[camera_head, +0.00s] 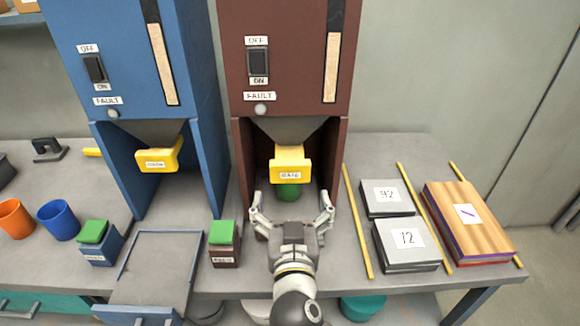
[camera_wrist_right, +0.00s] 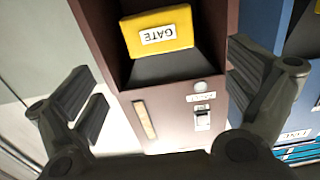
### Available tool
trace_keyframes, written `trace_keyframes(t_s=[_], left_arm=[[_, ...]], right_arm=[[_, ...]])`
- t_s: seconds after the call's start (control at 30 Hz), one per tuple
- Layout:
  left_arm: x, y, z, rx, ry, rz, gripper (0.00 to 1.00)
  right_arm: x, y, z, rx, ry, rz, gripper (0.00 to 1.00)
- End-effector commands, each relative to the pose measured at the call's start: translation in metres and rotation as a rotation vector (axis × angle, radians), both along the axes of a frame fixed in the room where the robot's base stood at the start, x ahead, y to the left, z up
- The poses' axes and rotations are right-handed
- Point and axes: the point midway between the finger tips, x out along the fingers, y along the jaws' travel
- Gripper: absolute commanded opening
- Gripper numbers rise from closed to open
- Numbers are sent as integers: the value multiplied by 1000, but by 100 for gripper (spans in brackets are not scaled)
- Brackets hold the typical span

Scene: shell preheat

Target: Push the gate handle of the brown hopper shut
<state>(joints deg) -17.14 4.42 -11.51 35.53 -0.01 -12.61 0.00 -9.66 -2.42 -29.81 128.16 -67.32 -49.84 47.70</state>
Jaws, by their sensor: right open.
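The brown hopper (camera_head: 287,60) stands at the back middle, with its switch and fault lamp on the front. Its yellow gate handle (camera_head: 290,166) sticks out below the funnel (camera_head: 290,130). In the right wrist view the handle (camera_wrist_right: 160,28), labelled GATE, shows upside down on the brown hopper (camera_wrist_right: 175,110). My right gripper (camera_head: 291,203) is open and empty, its fingers spread in front of and below the handle, apart from it. In the wrist view its fingers (camera_wrist_right: 162,68) lie either side of the hopper. My left gripper is out of view.
A green object (camera_head: 288,192) sits under the handle. The blue hopper (camera_head: 130,60) with its own yellow handle (camera_head: 158,157) stands left. Small green-topped boxes (camera_head: 224,245) flank a grey tray (camera_head: 155,265). Grey plates (camera_head: 405,250), yellow strips and a wooden block (camera_head: 470,220) lie right.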

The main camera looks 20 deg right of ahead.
Motion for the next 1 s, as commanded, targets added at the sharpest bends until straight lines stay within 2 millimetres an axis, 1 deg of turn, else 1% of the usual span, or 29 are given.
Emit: trace_keyframes(t_s=[0.17, 0.5, 0.6, 0.8, 1.0], left_arm=[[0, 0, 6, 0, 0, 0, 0], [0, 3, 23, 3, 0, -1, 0], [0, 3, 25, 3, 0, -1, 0], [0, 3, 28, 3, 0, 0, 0], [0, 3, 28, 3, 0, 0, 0]], right_arm=[[14, -3, 5, -5, -11, 1, 100], [74, -21, 5, -6, -8, -1, 100], [87, -24, 4, -4, -7, 0, 100], [102, -29, 3, -4, -6, 0, 100], [104, -29, 1, -2, -6, 0, 100]])
